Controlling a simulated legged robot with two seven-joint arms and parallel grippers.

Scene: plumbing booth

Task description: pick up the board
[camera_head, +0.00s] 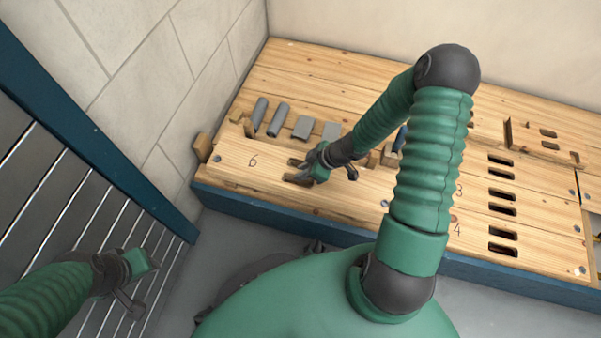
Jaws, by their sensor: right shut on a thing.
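A light wooden board marked 6 (232,170) lies at the left front of the wooden bench top, along its front edge. My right gripper (291,171) is at the board's upper face, right of the number, and is shut on the board. The jaws and my arm hide the grasped spot and part of the board's right side. I cannot tell whether the board is raised off the bench. My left gripper (142,284) is low at the left, in front of the slatted panel and away from the board; its jaw opening is unclear.
Several grey pieces (279,119) stand in a row behind the board. A wooden block (202,147) is at its left end. Boards marked 3 and 4 with dark slots (502,233) lie at right. A slatted metal panel (60,200) and a tiled wall (150,60) bound the left.

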